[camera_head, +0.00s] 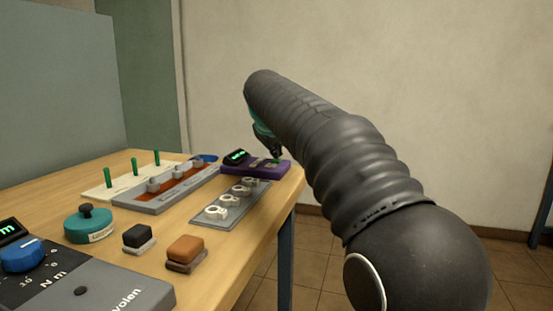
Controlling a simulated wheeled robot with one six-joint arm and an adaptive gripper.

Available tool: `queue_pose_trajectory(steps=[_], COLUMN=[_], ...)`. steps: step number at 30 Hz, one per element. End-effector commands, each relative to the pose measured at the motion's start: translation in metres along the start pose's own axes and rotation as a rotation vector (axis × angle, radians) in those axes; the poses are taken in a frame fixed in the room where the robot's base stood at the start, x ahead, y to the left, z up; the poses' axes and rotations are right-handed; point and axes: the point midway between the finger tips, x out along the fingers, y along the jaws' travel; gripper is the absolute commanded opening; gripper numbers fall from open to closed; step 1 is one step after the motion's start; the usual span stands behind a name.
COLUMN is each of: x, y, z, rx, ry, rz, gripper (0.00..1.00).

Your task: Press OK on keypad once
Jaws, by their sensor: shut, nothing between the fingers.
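The keypad (236,169) appears to be the purple device with a small dark screen showing green marks, lying near the far right edge of the wooden table. A green key (274,161) shows at its right end; its label is too small to read. My gripper (277,155) is shut and empty, with its tip pointing down right over that end of the keypad. I cannot tell whether the tip touches the key. My dark ribbed arm hides most of the gripper and part of the area behind it.
A grey plate with white rings (228,201) lies in front of the keypad. A switch panel (166,187), green pegs (132,170), a teal knob (88,223), black (137,236) and orange (185,249) blocks and a blue dial (22,255) crowd the table (230,262).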

Motion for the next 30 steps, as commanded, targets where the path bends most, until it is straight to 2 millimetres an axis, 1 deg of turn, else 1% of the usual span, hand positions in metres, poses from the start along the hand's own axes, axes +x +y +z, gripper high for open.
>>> queue_pose_trajectory(steps=[1,6,19,30], x=[-0.004,-0.009,-0.010,-0.030], y=[0.003,0.006,0.007,0.022], z=[-0.003,-0.006,-0.007,-0.022], rx=[0.000,0.000,0.000,0.000], ry=[0.000,0.000,0.001,0.001], rz=[0.000,0.000,0.000,0.001], gripper=[0.00,0.00,0.00,0.00])
